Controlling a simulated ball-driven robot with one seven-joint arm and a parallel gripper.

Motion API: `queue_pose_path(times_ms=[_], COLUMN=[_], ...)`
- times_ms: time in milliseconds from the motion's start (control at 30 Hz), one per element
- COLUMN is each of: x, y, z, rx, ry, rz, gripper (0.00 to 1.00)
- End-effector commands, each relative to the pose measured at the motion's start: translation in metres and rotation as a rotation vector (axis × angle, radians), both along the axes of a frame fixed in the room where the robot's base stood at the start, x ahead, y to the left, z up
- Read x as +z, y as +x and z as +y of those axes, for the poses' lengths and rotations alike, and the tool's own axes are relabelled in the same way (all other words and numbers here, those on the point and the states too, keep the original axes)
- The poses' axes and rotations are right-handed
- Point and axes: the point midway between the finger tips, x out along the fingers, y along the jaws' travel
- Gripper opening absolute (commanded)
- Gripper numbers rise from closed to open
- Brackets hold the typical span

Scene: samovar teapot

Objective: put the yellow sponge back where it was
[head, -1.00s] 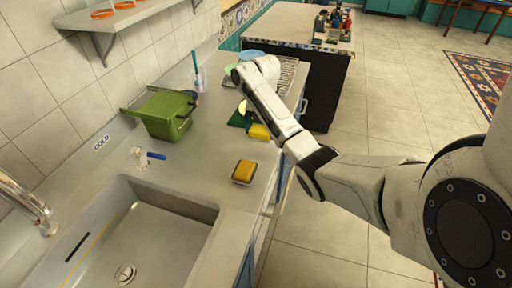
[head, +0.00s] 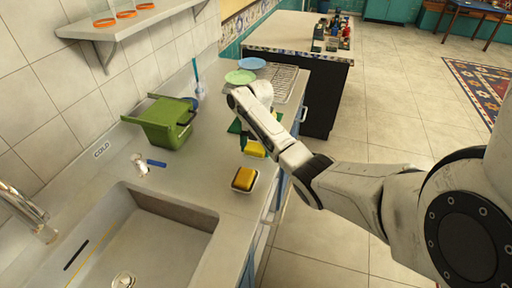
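A yellow-orange sponge (head: 244,178) rests in a small white dish on the counter, right of the sink's far corner. A second yellow block (head: 256,149), perhaps another sponge, lies just beyond it, partly hidden by my arm. A flat dark green item (head: 235,126) lies beside that block, also partly covered. My gripper (head: 245,139) points down over the counter next to the second yellow block. Its fingers are small and mostly hidden by my wrist, so I cannot tell whether they are open or touching the block.
The sink (head: 150,245) with a tap lies at the near left. A green bin (head: 165,122), a blue marker-like item (head: 156,163) and a cup with a brush (head: 198,88) stand along the wall side. A green plate (head: 240,77) and a blue plate (head: 251,63) lie beyond my gripper.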

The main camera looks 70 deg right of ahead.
Motion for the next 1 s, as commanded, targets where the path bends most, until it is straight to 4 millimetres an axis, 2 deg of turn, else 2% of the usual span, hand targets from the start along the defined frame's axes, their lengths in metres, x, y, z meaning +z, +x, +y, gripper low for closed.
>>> queue_pose_path(times_ms=[33,133,367,500,667,900,1000], x=[0.000,0.000,0.001,0.010,0.037,0.094,0.106], y=[0.000,0.000,0.000,0.000,0.001,0.001,0.001], z=[0.000,0.000,0.000,-0.001,-0.005,-0.011,-0.012], rx=[0.000,0.000,0.000,0.000,0.002,0.000,0.001], ry=[0.000,0.000,0.000,-0.001,-0.004,-0.001,0.000], rz=[0.000,0.000,0.000,-0.001,-0.004,0.001,0.001], gripper=[0.91,1.00,1.00,1.00,1.00,1.00,1.00])
